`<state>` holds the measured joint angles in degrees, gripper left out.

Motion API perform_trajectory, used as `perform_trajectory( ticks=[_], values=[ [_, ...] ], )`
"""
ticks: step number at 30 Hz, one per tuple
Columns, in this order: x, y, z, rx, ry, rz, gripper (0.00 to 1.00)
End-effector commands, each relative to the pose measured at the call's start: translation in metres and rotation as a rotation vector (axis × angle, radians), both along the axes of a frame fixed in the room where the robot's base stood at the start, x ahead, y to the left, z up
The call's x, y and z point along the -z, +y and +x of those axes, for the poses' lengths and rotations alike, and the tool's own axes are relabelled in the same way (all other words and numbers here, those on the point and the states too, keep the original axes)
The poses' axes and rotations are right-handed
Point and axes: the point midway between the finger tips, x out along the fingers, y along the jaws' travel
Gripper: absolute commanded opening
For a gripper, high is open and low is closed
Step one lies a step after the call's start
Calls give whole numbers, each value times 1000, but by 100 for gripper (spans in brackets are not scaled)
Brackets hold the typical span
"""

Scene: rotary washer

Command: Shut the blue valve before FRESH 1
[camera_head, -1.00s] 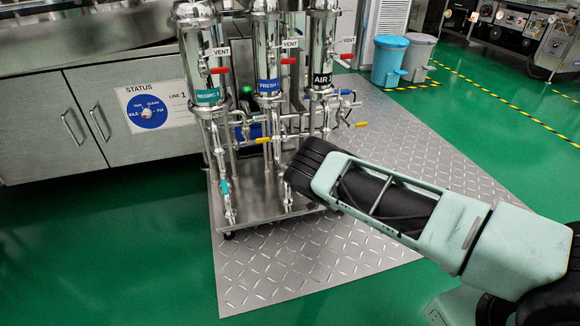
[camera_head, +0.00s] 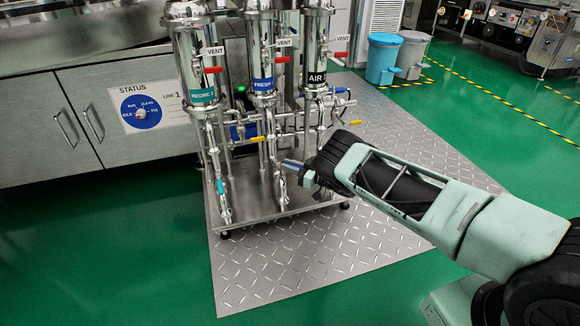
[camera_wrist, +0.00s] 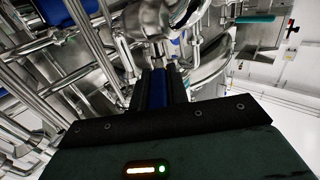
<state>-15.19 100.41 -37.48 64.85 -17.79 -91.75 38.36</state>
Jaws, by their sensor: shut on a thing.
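The FRESH 1 filter housing (camera_head: 262,48) is the middle of three steel columns, with a blue label. Below it a pipe (camera_head: 280,160) runs down to the rack base. My gripper (camera_wrist: 160,90) is shut on the blue valve handle (camera_wrist: 158,86), which lies between the fingers in the wrist view. In the head view, a bit of blue handle (camera_head: 291,163) shows beside my gripper (camera_head: 298,169), low at the FRESH 1 pipe. The fingers are small there and my wrist covers the area to the right.
RECIRC 1 (camera_head: 191,50) and AIR 1 (camera_head: 317,50) columns stand either side. A teal handle (camera_head: 220,186) is at lower left. Pipes crowd the wrist view. The diamond-plate floor (camera_head: 330,250) in front is clear.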

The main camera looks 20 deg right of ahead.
Motion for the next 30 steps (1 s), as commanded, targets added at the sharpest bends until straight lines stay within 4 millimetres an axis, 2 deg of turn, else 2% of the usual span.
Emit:
perform_trajectory(
  ticks=[2,3,5,6,17,23,30],
  values=[
    [1,0,0,1,2,-2,0],
    [1,0,0,1,2,-2,19],
    [1,0,0,1,2,-2,36],
    [1,0,0,1,1,-1,38],
    [-1,-5,-4,3,2,-1,38],
    [-4,-29,-27,6,4,0,38],
    [-4,-70,-67,7,4,-1,38]
  ],
)
